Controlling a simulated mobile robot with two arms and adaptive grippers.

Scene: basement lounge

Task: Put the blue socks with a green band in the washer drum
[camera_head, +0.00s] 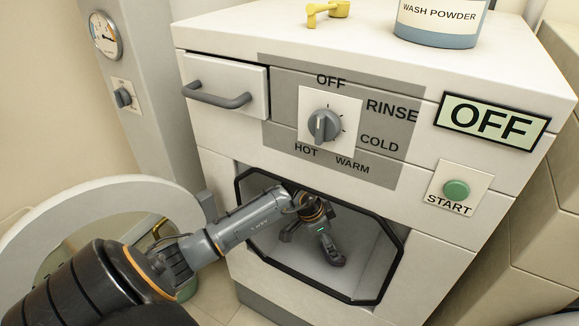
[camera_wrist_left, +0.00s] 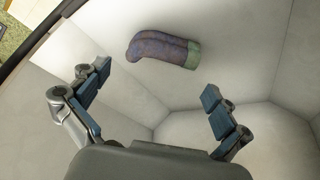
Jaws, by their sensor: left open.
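My left gripper (camera_head: 310,245) reaches through the washer's front opening into the drum (camera_head: 365,245). In the left wrist view the gripper (camera_wrist_left: 157,95) is open, with nothing between its fingers. The blue socks with a green band (camera_wrist_left: 163,49) lie as a folded pair on the drum's pale inner surface, ahead of the fingertips and apart from them. The socks do not show in the head view. The washer door (camera_head: 95,200) stands open at the left. My right gripper is not in view.
A dark octagonal rim (camera_head: 350,298) frames the opening close around my arm. Above it are a drawer (camera_head: 225,85), a dial (camera_head: 324,125) and a green START button (camera_head: 456,190). The display (camera_head: 492,121) reads OFF. A wash powder tub (camera_head: 438,22) and a yellow object (camera_head: 327,12) are on top.

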